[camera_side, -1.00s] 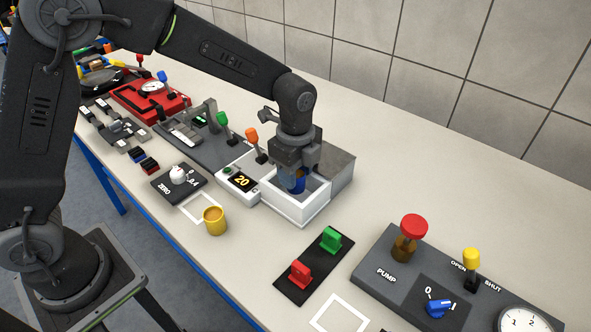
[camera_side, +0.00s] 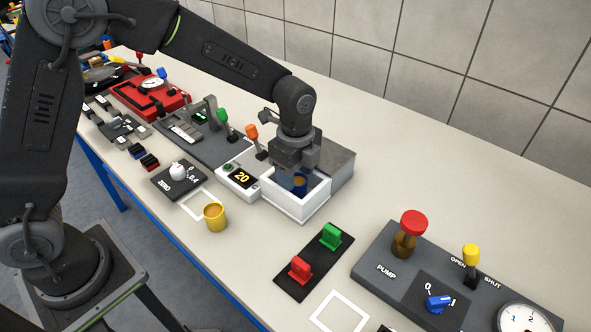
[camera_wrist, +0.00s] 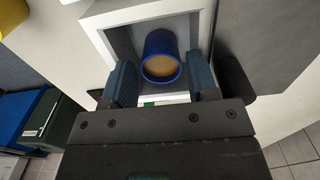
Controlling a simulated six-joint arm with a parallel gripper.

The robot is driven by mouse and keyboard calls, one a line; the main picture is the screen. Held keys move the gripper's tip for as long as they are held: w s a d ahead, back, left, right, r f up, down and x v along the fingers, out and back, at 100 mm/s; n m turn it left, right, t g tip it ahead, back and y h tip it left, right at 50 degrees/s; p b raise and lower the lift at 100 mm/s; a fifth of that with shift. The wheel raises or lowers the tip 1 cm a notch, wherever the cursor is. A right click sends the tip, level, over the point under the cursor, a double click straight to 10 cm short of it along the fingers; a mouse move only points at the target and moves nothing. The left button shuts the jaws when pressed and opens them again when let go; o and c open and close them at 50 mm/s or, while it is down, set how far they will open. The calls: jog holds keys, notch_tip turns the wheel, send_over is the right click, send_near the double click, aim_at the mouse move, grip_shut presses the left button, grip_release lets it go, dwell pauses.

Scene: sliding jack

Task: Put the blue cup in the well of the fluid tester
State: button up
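The blue cup (camera_wrist: 160,42) stands inside the white-walled well of the fluid tester (camera_wrist: 98,24), with a tan-brown fill or inside showing at its mouth. In the side view the cup (camera_side: 300,184) is partly hidden behind the near wall of the tester (camera_side: 298,210) and my gripper. My gripper (camera_wrist: 162,82) is open, one finger on each side of the cup, with a visible gap on both sides. In the side view my gripper (camera_side: 291,180) reaches down into the well. The cup's base is hidden.
A yellow cup (camera_side: 215,217) stands in front of the tester, beside a white square outline. The tester's display (camera_side: 242,177) reads 20. An orange-topped lever (camera_side: 253,133) stands close behind the display. A red and green switch panel (camera_side: 314,262) lies to the right.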

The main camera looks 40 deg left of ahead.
aim_at(296, 178)
jog(key=shift+r, duration=0.1)
notch_tip(296, 178, up, 13)
jog(key=s+a+r+n+t, duration=0.2)
jog(key=s+a+r+n, duration=0.15)
jog(key=s+n, duration=0.2)
jog(key=s+a+r+n+t, duration=0.1)
jog(key=s+a+r+n, duration=0.1)
jog(key=s+a+n, duration=0.3)
jog(key=s+a+f+n+t, duration=0.1)
jog(key=s+n, duration=0.2)
jog(key=s, duration=0.2)
jog(key=s+a+f+n+t, duration=0.1)
jog(key=s+n, duration=0.3)
jog(key=s, duration=0.1)
jog(key=shift+s+a+f+t, duration=0.3)
jog(key=shift+s+a+f, duration=0.05)
jog(key=shift+n, duration=0.25)
jog(key=shift+c, duration=0.3)
